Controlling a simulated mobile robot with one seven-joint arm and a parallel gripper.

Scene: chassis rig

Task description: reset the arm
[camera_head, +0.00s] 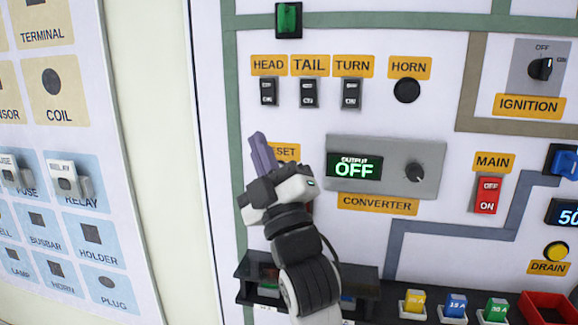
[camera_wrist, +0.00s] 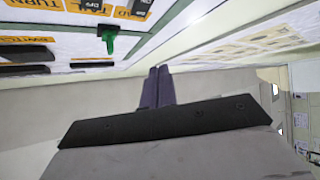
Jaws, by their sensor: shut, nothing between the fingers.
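My gripper (camera_head: 259,139) is at the end of my arm, in front of the white panel in the head view. Its two purple fingers are together with nothing between them, pointing up and to the left. The fingers also show in the wrist view (camera_wrist: 157,86), pointing past the panel's edge. What lies behind my wrist below that label is mostly hidden. I cannot tell from these frames whether the fingers touch the panel.
The converter (camera_head: 387,168) reads OFF just right of my gripper. HEAD, TAIL and TURN switches (camera_head: 310,92) sit above it. A black fuse rack (camera_head: 250,297) stands below, behind my arm. A labelled parts board (camera_head: 52,190) is at left, past a pale gap.

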